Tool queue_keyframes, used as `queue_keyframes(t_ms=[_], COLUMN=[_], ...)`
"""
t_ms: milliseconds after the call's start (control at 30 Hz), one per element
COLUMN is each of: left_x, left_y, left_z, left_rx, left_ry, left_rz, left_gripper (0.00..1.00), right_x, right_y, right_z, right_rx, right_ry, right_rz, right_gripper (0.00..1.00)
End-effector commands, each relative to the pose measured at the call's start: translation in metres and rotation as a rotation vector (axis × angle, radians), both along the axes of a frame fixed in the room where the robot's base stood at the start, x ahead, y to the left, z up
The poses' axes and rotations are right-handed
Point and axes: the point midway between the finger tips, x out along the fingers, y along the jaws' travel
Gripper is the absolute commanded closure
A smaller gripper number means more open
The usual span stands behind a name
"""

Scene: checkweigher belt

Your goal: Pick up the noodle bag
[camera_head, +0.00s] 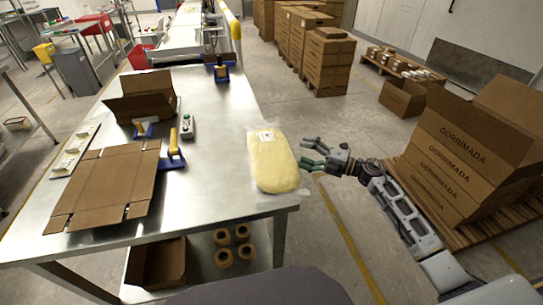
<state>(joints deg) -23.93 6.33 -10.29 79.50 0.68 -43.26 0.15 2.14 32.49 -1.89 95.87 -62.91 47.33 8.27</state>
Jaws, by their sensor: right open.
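The noodle bag (274,163) is a clear bag of pale yellow content with a small white label at its far end. It lies flat on the right edge of the steel table (221,205). My right gripper (306,154) is open, just to the right of the bag, with its fingers pointing left towards it. A small gap seems to separate the fingertips from the bag. My left gripper does not show.
A flattened carton (106,184), an open carton (143,104), a tape dispenser (174,150) and a small green-and-grey device (187,127) lie on the table's left part. Stacked Gorrimada boxes (450,160) stand right of my right arm. The table's front middle is clear.

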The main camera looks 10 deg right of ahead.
Motion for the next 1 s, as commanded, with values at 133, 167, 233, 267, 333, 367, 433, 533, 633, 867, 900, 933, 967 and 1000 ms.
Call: queue_keyframes(t_ms=[133,167,233,267,333,367,433,533,633,867,900,933,967,1000], left_x=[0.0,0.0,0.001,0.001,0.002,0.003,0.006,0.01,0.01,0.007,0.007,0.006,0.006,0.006], left_y=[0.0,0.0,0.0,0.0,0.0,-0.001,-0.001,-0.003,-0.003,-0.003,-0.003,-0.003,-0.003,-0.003], left_z=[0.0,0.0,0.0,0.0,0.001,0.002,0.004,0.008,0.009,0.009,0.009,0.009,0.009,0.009], left_rx=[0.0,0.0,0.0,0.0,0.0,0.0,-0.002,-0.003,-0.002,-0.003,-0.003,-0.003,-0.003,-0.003], left_ry=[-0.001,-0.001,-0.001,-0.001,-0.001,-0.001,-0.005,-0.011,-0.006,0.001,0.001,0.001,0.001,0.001], left_rz=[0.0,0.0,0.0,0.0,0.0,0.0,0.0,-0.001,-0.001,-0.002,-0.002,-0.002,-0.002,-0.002], left_gripper=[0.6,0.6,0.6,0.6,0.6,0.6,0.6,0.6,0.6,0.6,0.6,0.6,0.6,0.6], right_x=[0.001,0.002,0.004,0.005,0.009,0.01,0.014,0.021,0.026,0.03,0.029,0.029,0.029,0.029], right_y=[0.002,0.003,0.007,0.009,0.015,0.017,0.024,0.032,0.038,0.043,0.043,0.043,0.043,0.043], right_z=[0.0,0.0,-0.001,-0.001,-0.001,-0.001,-0.002,-0.002,-0.003,-0.003,-0.003,-0.003,-0.003,-0.003], right_rx=[0.001,0.001,0.003,0.004,0.003,0.003,0.003,0.002,0.002,0.0,0.0,0.0,0.0,0.0], right_ry=[-0.001,-0.001,0.0,0.0,-0.001,-0.001,-0.001,-0.002,0.0,0.0,0.0,0.0,0.0,0.0], right_rz=[0.0,0.0,0.0,0.0,0.001,0.001,0.0,0.0,0.0,0.0,0.0,0.0,0.0,0.0], right_gripper=[0.23,0.23,0.23,0.23,0.23,0.23,0.23,0.23,0.23,0.23,0.23,0.23,0.23,0.23])
